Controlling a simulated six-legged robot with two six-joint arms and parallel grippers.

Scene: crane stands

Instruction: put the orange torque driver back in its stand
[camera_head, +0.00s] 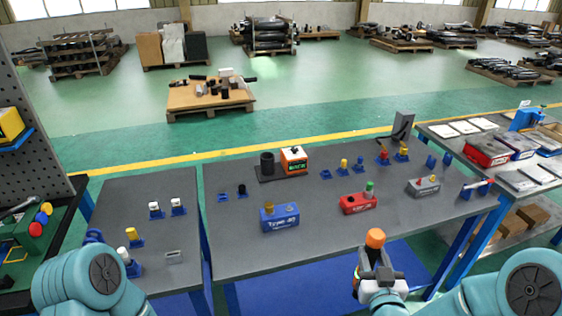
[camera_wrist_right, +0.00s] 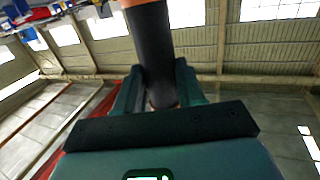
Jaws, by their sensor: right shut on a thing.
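The orange torque driver (camera_head: 375,238) is held in my right gripper (camera_head: 375,268), in front of the main table's front edge, with its orange end up. In the right wrist view my right gripper (camera_wrist_right: 160,88) is shut on the driver's dark shaft (camera_wrist_right: 152,50), and a bit of orange shows at the top edge. Several small blue stands are on the tables. One blue stand (camera_head: 325,174) at the back middle and another (camera_head: 223,197) at the left look empty. I cannot tell which stand is the driver's. My left gripper is out of view.
A blue box (camera_head: 280,218), a red box (camera_head: 358,203) and a grey box (camera_head: 423,186) stand on the main table. An orange device (camera_head: 293,160) is at the back. The table's front middle is clear. A side table (camera_head: 165,228) is at left.

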